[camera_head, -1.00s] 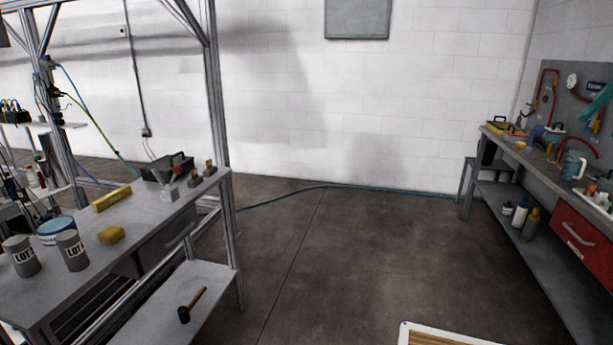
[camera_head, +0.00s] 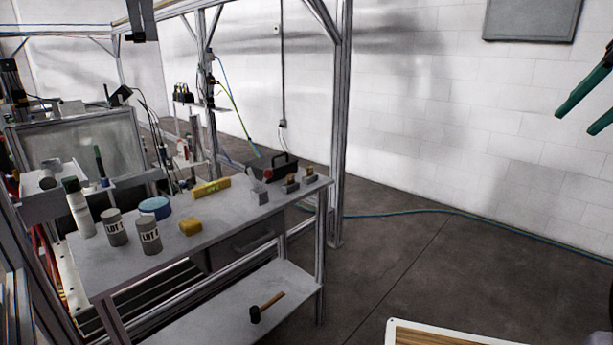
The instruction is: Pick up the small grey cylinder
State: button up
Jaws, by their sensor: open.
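Two grey cylinders labelled "LOT" stand upright on the grey workbench (camera_head: 225,228) at the left. One grey cylinder (camera_head: 114,229) is further left, and the other grey cylinder (camera_head: 149,237) is close to its right. They look about the same size, so I cannot tell which one is the small one. My gripper (camera_head: 574,122) shows only as green fingers at the right edge. It is open, empty and raised, far to the right of the bench. The rest of it is out of view.
A metal frame post (camera_head: 339,140) rises behind the bench's right end. A mallet (camera_head: 266,307) lies on the lower shelf.

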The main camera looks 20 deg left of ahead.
aim_at(47, 179)
jog(key=i+u, duration=0.15)
jog(key=u, duration=0.3)
jog(key=i+u, duration=0.1)
jog(key=u, duration=0.3)
jog(key=i+u, duration=0.1)
jog(key=u, duration=0.35)
jog(key=i+l+u, duration=0.1)
jog(key=u, duration=0.3)
jog(key=i+l+u, duration=0.1)
jog(key=u, duration=0.35)
jog(key=i+l+u, duration=0.1)
jog(key=u, duration=0.3)
jog(key=i+l+u, duration=0.2)
jog(key=u, duration=0.25)
jog(key=i+l+u, duration=0.15)
jog(key=u, duration=0.25)
jog(key=l+u, duration=0.4)
jog(key=i+j, duration=0.05)
jog(key=j, duration=0.05)
